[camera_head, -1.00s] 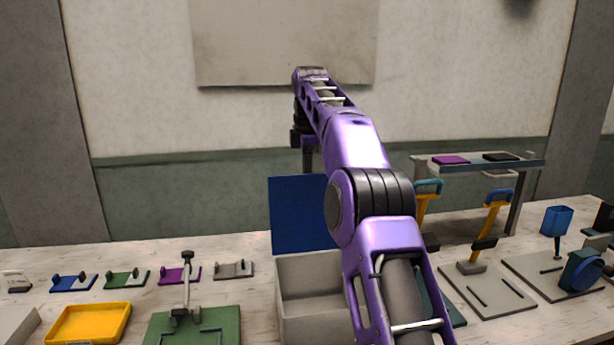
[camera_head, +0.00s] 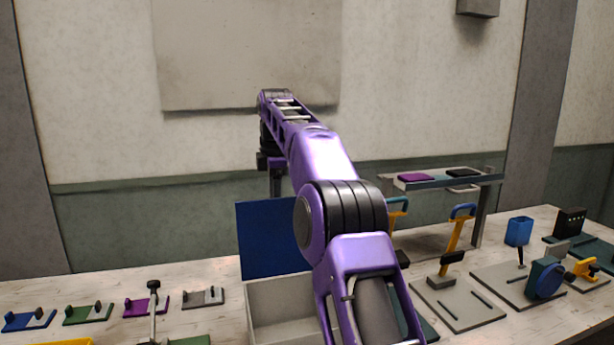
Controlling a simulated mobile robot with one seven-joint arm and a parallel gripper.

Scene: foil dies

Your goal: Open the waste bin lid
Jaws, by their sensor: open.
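The waste bin is a light grey box (camera_head: 280,300) on the table, partly hidden behind my purple arm. Its blue lid (camera_head: 272,238) stands upright along the bin's back edge, so the bin is open at the top. My gripper (camera_head: 276,185) hangs at the far end of my arm, above the upper edge of the lid. It is small and dark here, and its fingertips are partly lost against the lid's top edge. It is open and I see nothing held in it. I cannot tell whether it touches the lid.
Several small coloured plates (camera_head: 146,306) with knobs lie left of the bin. A yellow-handled press with a blue grip (camera_head: 456,235) stands to the right on a grey base. A raised shelf (camera_head: 440,178) is behind it.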

